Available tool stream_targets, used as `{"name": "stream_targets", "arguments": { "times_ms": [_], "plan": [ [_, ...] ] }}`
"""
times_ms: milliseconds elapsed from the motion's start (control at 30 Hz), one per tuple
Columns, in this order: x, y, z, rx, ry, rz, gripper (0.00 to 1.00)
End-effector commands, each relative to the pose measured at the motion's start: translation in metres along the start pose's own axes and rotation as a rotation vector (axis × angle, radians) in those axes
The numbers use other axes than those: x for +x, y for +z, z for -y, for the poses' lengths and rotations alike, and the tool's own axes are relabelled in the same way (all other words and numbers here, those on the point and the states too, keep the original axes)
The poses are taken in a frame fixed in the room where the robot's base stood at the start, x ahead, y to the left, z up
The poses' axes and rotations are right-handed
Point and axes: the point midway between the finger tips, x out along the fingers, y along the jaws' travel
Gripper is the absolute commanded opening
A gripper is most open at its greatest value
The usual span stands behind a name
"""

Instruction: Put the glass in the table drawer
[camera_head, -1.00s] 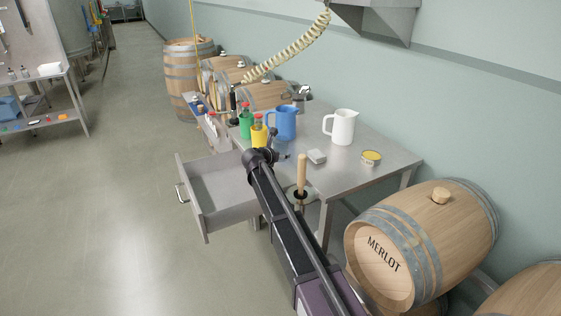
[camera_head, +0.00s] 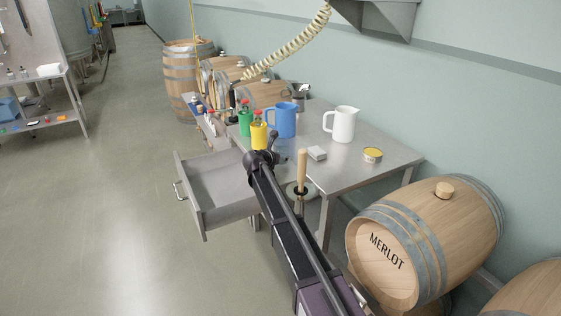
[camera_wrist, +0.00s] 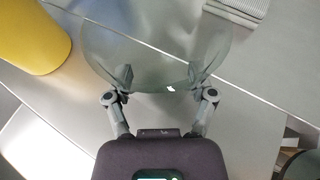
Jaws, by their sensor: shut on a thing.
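The clear glass (camera_wrist: 160,40) is between the fingers of my gripper (camera_wrist: 160,80) in the wrist view, which is shut on it. In the head view the glass (camera_head: 282,153) shows only faintly beside my gripper (camera_head: 272,146), at the table's near left part. I cannot tell whether its base touches the tabletop. The steel table (camera_head: 345,175) stands along the wall. Its drawer (camera_head: 222,207) is pulled out to the left, and the part of its inside that shows is empty. My arm hides part of the drawer's right end.
A yellow bottle (camera_head: 258,136), a green bottle (camera_head: 245,124) and a blue jug (camera_head: 282,121) stand close behind my gripper. A white jug (camera_head: 342,124), a small grey box (camera_head: 317,153) and a yellow tin (camera_head: 372,154) are to the right. A wooden-handled plunger (camera_head: 302,172) rises near the front edge.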

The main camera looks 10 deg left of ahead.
Motion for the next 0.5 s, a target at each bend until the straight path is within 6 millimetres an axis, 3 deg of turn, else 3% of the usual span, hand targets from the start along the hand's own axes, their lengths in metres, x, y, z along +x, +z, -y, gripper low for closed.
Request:
{"name": "stream_targets", "arguments": {
  "times_ms": [500],
  "plan": [
    [0.0017, -0.0048, -0.0004, 0.0, 0.0, 0.0, 0.11]
  ]
}}
